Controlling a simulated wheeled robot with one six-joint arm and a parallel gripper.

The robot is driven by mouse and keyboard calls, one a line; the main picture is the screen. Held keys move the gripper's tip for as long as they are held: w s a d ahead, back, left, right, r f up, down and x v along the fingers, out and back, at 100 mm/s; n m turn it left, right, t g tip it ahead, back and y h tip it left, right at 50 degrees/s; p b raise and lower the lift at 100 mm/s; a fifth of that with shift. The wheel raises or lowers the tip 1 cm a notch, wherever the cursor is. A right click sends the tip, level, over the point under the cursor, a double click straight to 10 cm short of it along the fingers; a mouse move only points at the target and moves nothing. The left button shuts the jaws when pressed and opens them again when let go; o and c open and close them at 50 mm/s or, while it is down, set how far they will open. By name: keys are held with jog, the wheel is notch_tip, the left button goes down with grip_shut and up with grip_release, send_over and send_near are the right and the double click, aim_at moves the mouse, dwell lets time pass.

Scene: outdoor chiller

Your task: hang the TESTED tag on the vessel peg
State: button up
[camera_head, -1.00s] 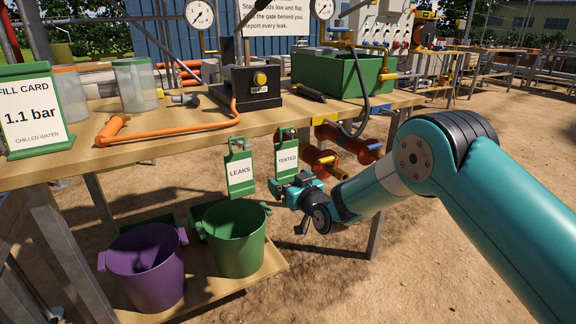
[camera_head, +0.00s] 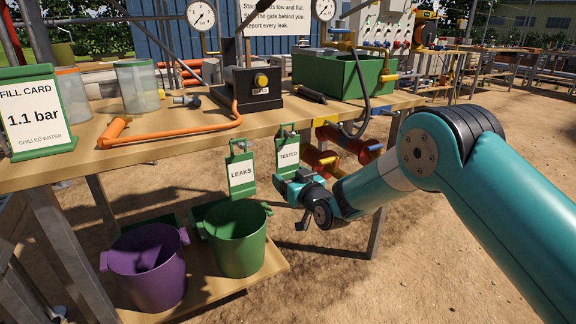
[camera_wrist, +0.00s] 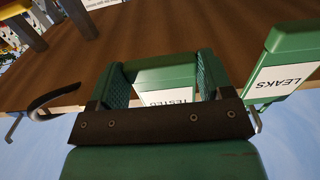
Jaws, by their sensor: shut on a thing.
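The TESTED tag (camera_head: 288,154) is a green plate with a white label, upright below the front edge of the workbench. My gripper (camera_head: 284,182) is shut on its lower part. In the wrist view the tag (camera_wrist: 166,84) stands between my two fingers (camera_wrist: 163,83), its label partly hidden by the gripper body. The tag's top is close to the bench edge; I cannot tell whether it still touches a hook there. Red vessels (camera_head: 350,143) with yellow and blue parts show behind and below the bench; I cannot pick out the vessel peg.
The green LEAKS tag (camera_head: 241,174) hangs just left of the TESTED tag. A purple bucket (camera_head: 148,262) and a green bucket (camera_head: 236,240) stand on the low shelf. The bench top (camera_head: 180,145) carries an orange hose and a green tub (camera_head: 344,75). Open ground lies right.

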jog(key=b+v, duration=0.1)
jog(key=v, duration=0.5)
dwell(0.6)
jog(key=o, duration=1.2)
jog(key=c, duration=1.2)
